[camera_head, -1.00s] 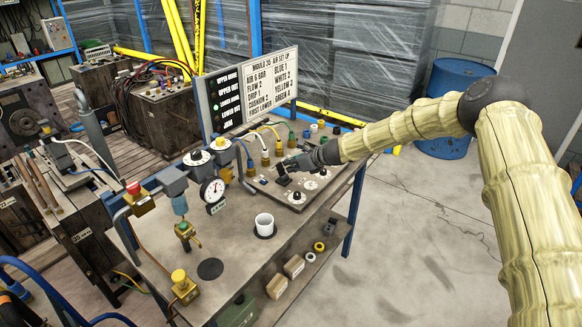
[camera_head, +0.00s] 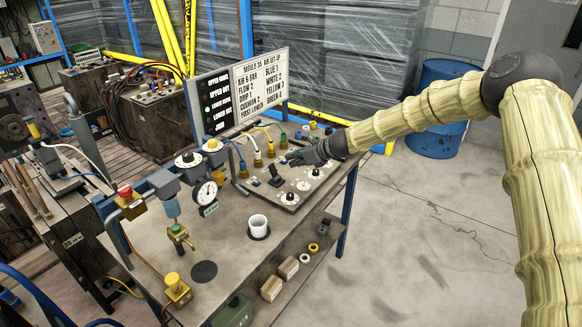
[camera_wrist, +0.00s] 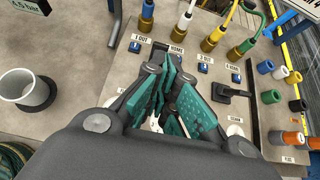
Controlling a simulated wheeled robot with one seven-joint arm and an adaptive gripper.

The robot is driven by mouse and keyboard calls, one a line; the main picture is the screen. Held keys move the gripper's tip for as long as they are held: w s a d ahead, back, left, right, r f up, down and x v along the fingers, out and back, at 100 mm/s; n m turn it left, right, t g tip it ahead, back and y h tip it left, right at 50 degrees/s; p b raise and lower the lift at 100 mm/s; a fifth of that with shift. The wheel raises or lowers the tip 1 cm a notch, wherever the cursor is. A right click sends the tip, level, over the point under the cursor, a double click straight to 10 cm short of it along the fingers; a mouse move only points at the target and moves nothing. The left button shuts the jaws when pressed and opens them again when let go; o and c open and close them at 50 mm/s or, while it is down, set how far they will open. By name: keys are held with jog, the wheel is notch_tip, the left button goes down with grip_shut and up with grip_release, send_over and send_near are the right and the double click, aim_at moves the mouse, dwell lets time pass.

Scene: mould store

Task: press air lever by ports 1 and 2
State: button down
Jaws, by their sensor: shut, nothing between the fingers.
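The air panel (camera_head: 262,190) lies on the bench, with blue, white, yellow and green hose ports in a row along its back. A black lever (camera_head: 275,179) stands on it in front of the blue and white ports. My gripper (camera_head: 292,158) is shut and empty over the panel, up and right of that lever in the head view. In the wrist view its teal fingertips (camera_wrist: 168,88) are together below the "1 OUT" and "HOME" labels and hide the panel there. Another black lever (camera_wrist: 230,92) shows uncovered to their right, below the "3 OUT" and "4 HOME" labels. Contact cannot be told.
A sign board (camera_head: 262,82) stands behind the ports. A pressure gauge (camera_head: 205,192) and a white cup (camera_head: 258,224) are on the bench left of and in front of the panel. Round knobs (camera_head: 290,197) line the panel's front. Loose coloured fittings (camera_wrist: 265,66) lie at its right.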

notch_tip(320, 180, up, 6)
jog(key=s+d+b, duration=0.1)
jog(key=d, duration=0.1)
jog(key=shift+s, duration=0.3)
